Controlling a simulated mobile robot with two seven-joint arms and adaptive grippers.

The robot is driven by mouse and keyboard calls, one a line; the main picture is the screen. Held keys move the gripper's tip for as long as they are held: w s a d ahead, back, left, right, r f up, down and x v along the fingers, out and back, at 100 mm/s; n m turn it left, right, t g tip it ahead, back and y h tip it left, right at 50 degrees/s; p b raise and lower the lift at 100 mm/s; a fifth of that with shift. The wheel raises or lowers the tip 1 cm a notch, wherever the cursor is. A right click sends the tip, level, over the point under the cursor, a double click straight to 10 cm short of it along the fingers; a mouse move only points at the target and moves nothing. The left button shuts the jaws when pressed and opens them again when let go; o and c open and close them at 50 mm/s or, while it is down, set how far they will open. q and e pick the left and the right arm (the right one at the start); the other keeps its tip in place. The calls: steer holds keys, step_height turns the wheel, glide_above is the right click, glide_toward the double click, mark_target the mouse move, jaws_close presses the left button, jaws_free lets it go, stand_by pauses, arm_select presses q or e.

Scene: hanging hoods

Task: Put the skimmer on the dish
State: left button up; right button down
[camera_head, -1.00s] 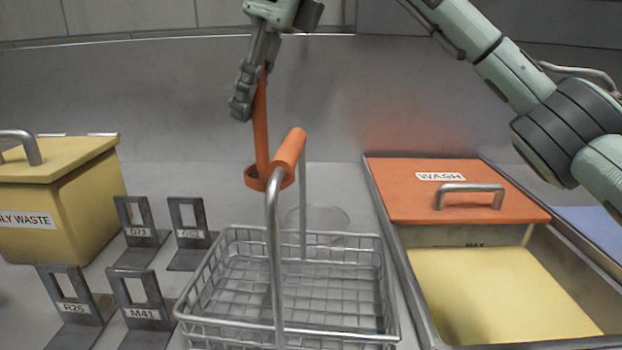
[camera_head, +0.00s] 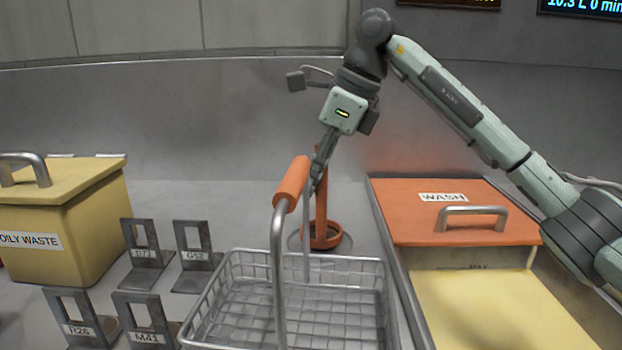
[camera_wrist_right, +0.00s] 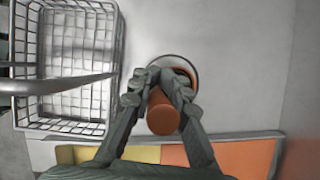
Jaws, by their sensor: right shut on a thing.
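The orange skimmer (camera_head: 320,208) hangs upright, its ring at the bottom, behind the wire basket. My right gripper (camera_head: 318,172) is shut on the upper part of its handle, partly hidden by the basket's handle. In the right wrist view, my right gripper (camera_wrist_right: 165,82) grips the skimmer (camera_wrist_right: 163,114), whose round handle end faces the camera. The clear dish (camera_head: 293,241) stands on the counter behind the basket, and its rim (camera_wrist_right: 172,56) shows around the skimmer's ring. The ring is over or in the dish; I cannot tell whether they touch. My left gripper is not in view.
The wire basket (camera_head: 235,252) with its orange-gripped handle (camera_head: 291,184) stands close in front. A tank with an orange WASH lid (camera_head: 400,222) is at the right. A yellow OILY WASTE bin (camera_head: 95,205) and several labelled metal stands (camera_head: 147,278) are at the left.

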steer(key=c, duration=1.5)
jaws_free()
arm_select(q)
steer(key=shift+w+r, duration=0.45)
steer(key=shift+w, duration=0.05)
arm_select(e)
steer(key=shift+o, duration=0.2)
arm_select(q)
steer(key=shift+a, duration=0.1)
